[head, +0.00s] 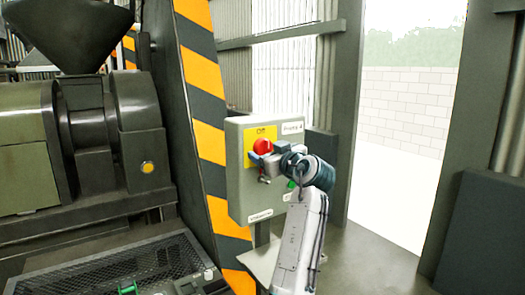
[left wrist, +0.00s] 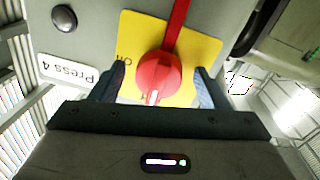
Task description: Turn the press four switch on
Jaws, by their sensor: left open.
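The press four switch is a round red knob (head: 263,146) on a yellow plate (head: 250,133) marked "Off" at its top. The plate is on the front of a grey control box (head: 237,180) with a "Press 4" label (head: 292,127). My left gripper (head: 264,160) is open in front of the knob. In the left wrist view, its fingers stand either side of the knob (left wrist: 158,75); I cannot tell whether they touch it. My right gripper is not in view.
A green button (head: 291,184) is on the box beside my wrist. A striped yellow-black post (head: 209,140) and a large press machine (head: 90,140) stand to the left. A bright doorway (head: 405,130) opens on the right. A black button (left wrist: 64,18) shows in the wrist view.

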